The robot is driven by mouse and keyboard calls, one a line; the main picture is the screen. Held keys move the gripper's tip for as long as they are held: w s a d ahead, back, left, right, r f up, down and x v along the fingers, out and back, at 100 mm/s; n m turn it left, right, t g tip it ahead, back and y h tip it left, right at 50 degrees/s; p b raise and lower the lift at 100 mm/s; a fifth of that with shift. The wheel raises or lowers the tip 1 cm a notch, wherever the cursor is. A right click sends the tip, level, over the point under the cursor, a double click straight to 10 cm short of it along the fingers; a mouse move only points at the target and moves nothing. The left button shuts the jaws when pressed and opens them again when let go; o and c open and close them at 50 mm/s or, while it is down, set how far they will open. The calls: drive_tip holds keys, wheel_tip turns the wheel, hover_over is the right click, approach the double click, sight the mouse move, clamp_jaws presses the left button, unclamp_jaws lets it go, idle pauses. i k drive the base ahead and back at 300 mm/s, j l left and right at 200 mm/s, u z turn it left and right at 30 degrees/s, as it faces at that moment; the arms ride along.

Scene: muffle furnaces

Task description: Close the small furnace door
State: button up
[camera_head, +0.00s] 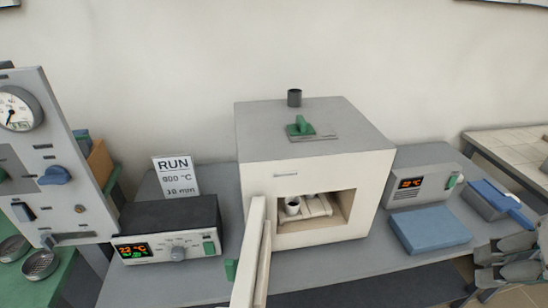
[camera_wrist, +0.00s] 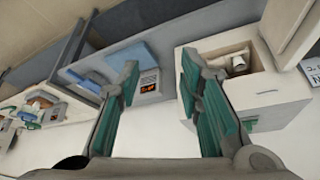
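The small furnace (camera_head: 317,160) is a cream and grey box on the bench. Its door (camera_head: 250,258) is open, hinged at the left of the opening and swung out toward the camera. A green handle (camera_head: 231,268) shows at the door's left side. The furnace (camera_wrist: 265,98) and part of the open door (camera_wrist: 297,30) also show in the wrist view. My gripper (camera_wrist: 158,62) is open and empty, with green pads. It is away from the door; a grey part of my arm shows at the right edge of the head view.
A control box (camera_head: 168,232) with a RUN sign (camera_head: 175,176) behind it stands left of the furnace. A grey display unit (camera_head: 420,178) and a blue pad (camera_head: 430,230) lie to the right. A gauge panel (camera_head: 45,150) stands at far left. Bare bench shows in front of the blue pad.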

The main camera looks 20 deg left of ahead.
sight(250, 289)
drive_tip(key=j+u, duration=0.1)
drive_tip(key=j, duration=0.3)
drive_tip(key=i+j+u, duration=0.1)
drive_tip(key=j, duration=0.3)
drive_tip(key=i+j+u, duration=0.15)
drive_tip(key=j, duration=0.25)
drive_tip(key=k+j, duration=0.2)
drive_tip(key=k, duration=0.3)
drive_tip(key=k+j+z, duration=0.1)
drive_tip(key=k, duration=0.4)
drive_tip(key=j, duration=0.1)
